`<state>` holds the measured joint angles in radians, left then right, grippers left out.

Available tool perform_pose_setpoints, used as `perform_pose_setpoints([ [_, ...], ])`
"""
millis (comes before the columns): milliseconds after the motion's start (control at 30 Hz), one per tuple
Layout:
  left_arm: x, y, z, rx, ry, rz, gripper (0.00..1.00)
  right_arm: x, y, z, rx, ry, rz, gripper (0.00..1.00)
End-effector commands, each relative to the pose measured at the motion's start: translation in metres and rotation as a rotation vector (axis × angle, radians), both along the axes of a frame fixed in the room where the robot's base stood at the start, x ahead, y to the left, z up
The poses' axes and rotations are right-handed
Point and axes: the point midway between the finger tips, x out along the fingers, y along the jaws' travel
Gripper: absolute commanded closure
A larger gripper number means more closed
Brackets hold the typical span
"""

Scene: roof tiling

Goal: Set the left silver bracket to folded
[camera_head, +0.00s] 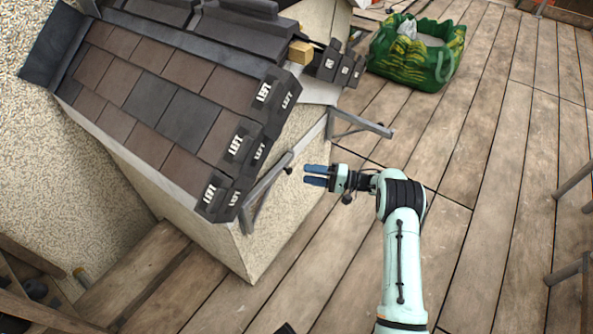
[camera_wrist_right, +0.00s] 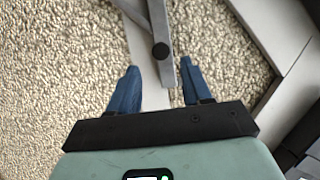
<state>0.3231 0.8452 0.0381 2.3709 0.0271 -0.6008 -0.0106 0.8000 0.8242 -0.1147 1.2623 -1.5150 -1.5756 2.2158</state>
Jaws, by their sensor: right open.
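The left silver bracket (camera_head: 268,183) is at the near corner of the pale stucco wall, below the tile edge. Its bar slants up to the right and ends in a dark round knob; a brace shows below it. In the right wrist view the bracket (camera_wrist_right: 156,20) comes down from the top, with its black round knob just ahead of and between my fingertips. My right gripper (camera_head: 304,175) is open, with blue fingers pointing left at the bracket's knob end. In the wrist view the open gripper (camera_wrist_right: 159,68) holds nothing. My left gripper is not in view.
A second silver bracket (camera_head: 358,125) sticks out from the wall farther right. Brown and grey roof tiles (camera_head: 180,118), some marked "LEFT", cover the slope above. A green bag (camera_head: 415,60) stands on the plank floor. The planks right of the wall are mostly clear.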

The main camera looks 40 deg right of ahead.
Motion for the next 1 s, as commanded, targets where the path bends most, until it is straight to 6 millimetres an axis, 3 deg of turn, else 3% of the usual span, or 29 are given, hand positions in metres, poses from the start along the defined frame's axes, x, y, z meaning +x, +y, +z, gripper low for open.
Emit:
perform_pose_setpoints([
  [100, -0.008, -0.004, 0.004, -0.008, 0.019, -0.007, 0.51, -0.021, -0.016, 0.0, 0.0, 0.001, -0.002, 0.51],
  [333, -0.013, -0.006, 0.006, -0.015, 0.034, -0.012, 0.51, -0.043, -0.031, -0.001, 0.0, 0.003, 0.001, 0.51],
  [1000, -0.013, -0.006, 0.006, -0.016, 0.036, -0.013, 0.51, -0.046, -0.033, -0.001, 0.001, 0.002, 0.001, 0.51],
])
